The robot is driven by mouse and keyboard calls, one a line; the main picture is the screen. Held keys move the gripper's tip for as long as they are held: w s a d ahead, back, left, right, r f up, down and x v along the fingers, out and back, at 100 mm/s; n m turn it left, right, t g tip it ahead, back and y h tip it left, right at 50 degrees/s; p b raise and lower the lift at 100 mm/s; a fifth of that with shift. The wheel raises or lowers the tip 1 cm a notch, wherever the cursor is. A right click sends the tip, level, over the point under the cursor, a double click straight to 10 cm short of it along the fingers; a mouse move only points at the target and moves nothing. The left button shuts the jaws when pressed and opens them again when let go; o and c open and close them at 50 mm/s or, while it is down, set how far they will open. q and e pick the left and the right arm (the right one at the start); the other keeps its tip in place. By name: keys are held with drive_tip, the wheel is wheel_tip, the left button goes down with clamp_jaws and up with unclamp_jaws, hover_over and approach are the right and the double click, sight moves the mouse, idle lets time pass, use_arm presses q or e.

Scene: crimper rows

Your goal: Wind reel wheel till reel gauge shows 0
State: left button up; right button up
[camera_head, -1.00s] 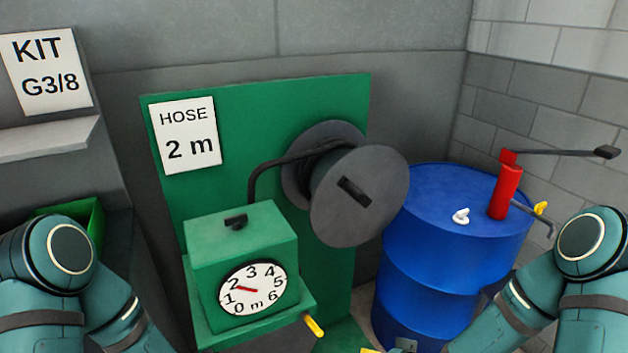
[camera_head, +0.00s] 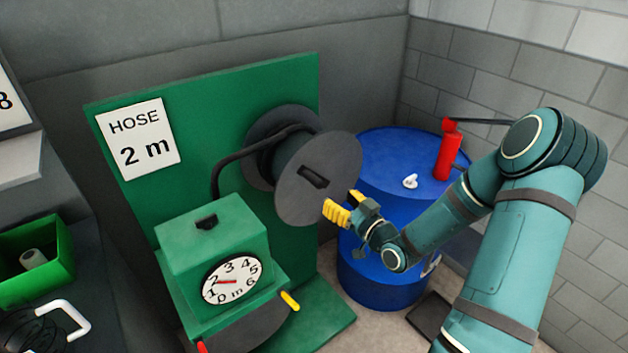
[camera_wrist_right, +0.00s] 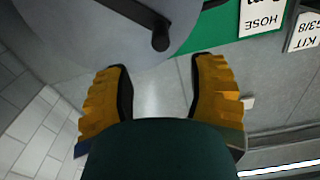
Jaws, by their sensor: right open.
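The reel wheel (camera_head: 305,200) is a dark grey disc with a short black bar on its face, standing out from a green panel. The reel gauge (camera_head: 231,281) is a round white dial on the green box; its red needle points left, between 1 and 2. My right gripper (camera_head: 340,205) has yellow fingers, open and empty, close to the right edge of the wheel. In the right wrist view the wheel's face (camera_wrist_right: 70,30) and black bar (camera_wrist_right: 130,20) lie beyond the spread fingers (camera_wrist_right: 160,90). I cannot tell if they touch the wheel. My left gripper is out of view.
A blue drum (camera_head: 380,280) with a red pump (camera_head: 447,155) stands right of the reel. A sign reading "HOSE 2 m" (camera_head: 137,138) hangs on the panel. Yellow (camera_head: 290,300) and red (camera_head: 202,347) handles stick out low on the box. A green bin (camera_head: 45,255) is at left.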

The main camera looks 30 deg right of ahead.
sight(322, 186)
drive_tip(key=w, duration=0.9)
drive_tip(key=shift+w+a+p, duration=0.25)
drive_tip(key=shift+a+p, duration=0.15)
clamp_jaws()
